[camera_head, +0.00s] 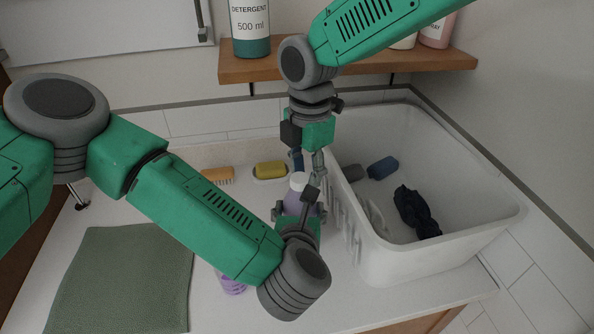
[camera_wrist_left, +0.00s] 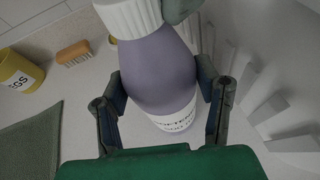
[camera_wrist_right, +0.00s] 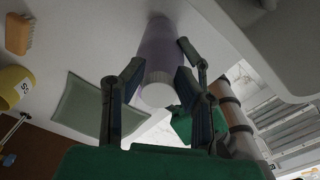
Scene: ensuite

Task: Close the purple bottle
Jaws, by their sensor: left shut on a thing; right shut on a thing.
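The purple bottle (camera_head: 295,206) stands upright on the white counter, left of the basin, with a white ribbed cap (camera_head: 299,181) on its top. I cannot tell whether the cap is fully tight. My left gripper (camera_head: 298,210) is shut on the bottle's body; in the left wrist view its fingers flank the purple body (camera_wrist_left: 155,75) above a white label. My right gripper (camera_head: 306,178) comes from above and is shut at the cap; in the right wrist view its fingers are either side of the white cap (camera_wrist_right: 158,95). The bottle's lower part is hidden in the head view.
A white basin (camera_head: 440,260) on the right holds a dark cloth (camera_head: 417,212) and a blue item (camera_head: 383,167). A green mat (camera_head: 125,280) is at left. A detergent bottle (camera_head: 250,30) stands on the shelf (camera_head: 235,72).

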